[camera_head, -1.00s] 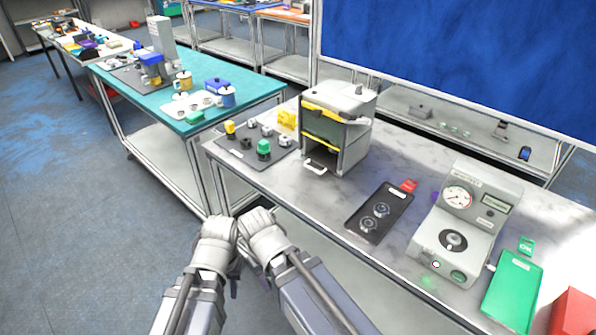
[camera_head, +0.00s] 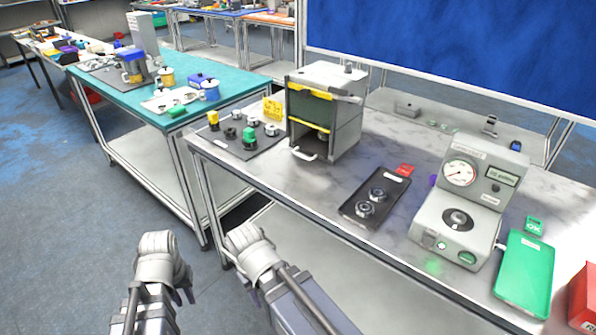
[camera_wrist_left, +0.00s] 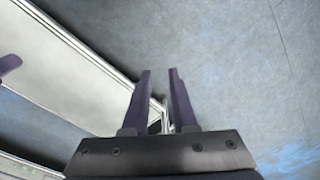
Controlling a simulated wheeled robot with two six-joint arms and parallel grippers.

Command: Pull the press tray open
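The press (camera_head: 343,128) is a grey box with a yellow-edged front, standing on the near bench. The tray's pale handle (camera_head: 304,155) sticks out at the bottom of its front, below a dark opening. How far the tray sits inside is hard to tell. My left gripper (camera_head: 185,296) is low in front of the bench, well away from the handle. In the left wrist view its two purple fingers (camera_wrist_left: 161,75) are apart with nothing between them. My right gripper (camera_head: 256,297) is beside it, also away from the press; its fingers are mostly hidden.
A dark mat (camera_head: 232,143) with several knobs lies left of the press. To its right are a black tray (camera_head: 357,191) with two round parts, a gauge machine (camera_head: 448,215) and a green tray (camera_head: 521,287). The bench's front edge (camera_head: 290,203) lies between my grippers and the press.

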